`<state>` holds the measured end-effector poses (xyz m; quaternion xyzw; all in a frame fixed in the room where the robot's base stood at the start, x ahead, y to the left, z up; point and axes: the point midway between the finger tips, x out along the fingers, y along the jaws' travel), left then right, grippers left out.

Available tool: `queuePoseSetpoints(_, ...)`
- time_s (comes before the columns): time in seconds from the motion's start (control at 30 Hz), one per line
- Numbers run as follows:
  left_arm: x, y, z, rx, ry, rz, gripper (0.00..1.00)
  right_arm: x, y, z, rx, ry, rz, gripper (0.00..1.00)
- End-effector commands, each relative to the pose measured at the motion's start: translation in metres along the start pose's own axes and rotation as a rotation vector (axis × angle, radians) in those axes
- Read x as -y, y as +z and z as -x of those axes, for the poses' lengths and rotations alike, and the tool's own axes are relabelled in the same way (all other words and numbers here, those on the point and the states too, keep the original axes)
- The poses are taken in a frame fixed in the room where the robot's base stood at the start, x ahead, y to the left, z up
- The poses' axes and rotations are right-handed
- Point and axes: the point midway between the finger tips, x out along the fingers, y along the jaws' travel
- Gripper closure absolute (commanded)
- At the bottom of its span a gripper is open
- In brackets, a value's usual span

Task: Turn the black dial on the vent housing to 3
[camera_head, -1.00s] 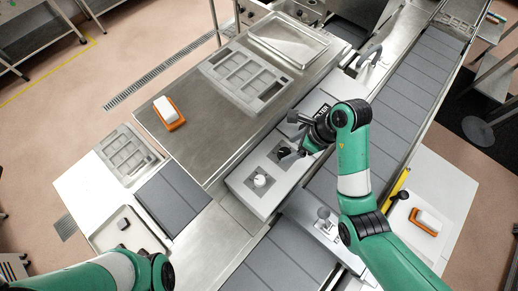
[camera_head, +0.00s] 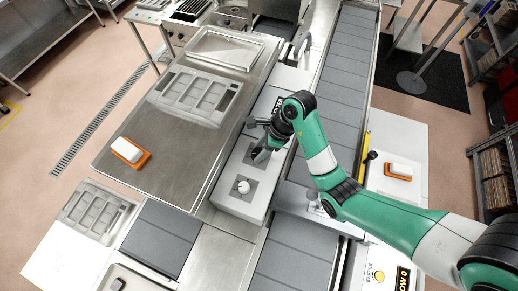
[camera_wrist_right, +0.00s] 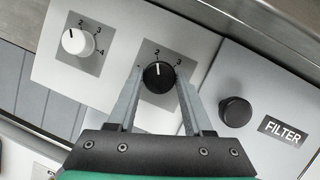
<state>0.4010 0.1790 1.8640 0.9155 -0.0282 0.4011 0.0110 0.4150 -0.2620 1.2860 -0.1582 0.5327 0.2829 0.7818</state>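The black dial (camera_wrist_right: 158,76) sits on a dark square plate of the light-grey vent housing (camera_wrist_right: 105,75). Its white mark points up, at or near the 2; the 3 is to its upper right. My right gripper (camera_wrist_right: 159,74) has one finger on each side of the dial, very close to its sides; I cannot tell whether they touch it. In the head view the right gripper (camera_head: 262,152) is at the dial on the housing (camera_head: 228,207), and hides part of it. My left gripper is not in view.
A white dial (camera_wrist_right: 77,42) is beside the black one on the same housing. A black knob (camera_wrist_right: 235,112) sits by a FILTER label (camera_wrist_right: 282,129). A steel worktop (camera_head: 180,165) with an orange-and-white block (camera_head: 128,151) lies left; a conveyor (camera_head: 335,90) runs along the right.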

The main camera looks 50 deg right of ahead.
Motion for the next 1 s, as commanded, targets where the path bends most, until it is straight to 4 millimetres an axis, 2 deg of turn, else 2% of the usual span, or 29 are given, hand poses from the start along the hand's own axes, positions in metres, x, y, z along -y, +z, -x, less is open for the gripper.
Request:
queuePoseSetpoints(0.03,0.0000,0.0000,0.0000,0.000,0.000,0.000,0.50,-0.0001,0.0001,0.0000,0.000,0.000,0.000,0.77)
queuePoseSetpoints(0.17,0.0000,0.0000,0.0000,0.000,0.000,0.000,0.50,-0.0001,0.0002,0.0000,0.000,0.000,0.000,1.00)
queuePoseSetpoints(0.3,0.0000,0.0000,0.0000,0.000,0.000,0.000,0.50,-0.0007,0.0001,-0.0003,0.001,-0.010,-0.023,1.00)
queuePoseSetpoints(0.57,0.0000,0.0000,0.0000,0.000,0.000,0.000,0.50,-0.0018,0.0000,-0.0005,0.013,-0.097,-0.232,1.00)
queuePoseSetpoints(0.83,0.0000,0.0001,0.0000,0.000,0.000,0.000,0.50,-0.0014,0.0001,-0.0004,0.014,-0.101,-0.243,1.00)
queuePoseSetpoints(0.87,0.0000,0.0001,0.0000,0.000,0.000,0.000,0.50,-0.0013,0.0001,-0.0004,0.014,-0.101,-0.243,0.44)
queuePoseSetpoints(1.0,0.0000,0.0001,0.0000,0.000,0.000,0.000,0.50,-0.0014,0.0000,-0.0004,0.014,-0.100,-0.242,0.19)
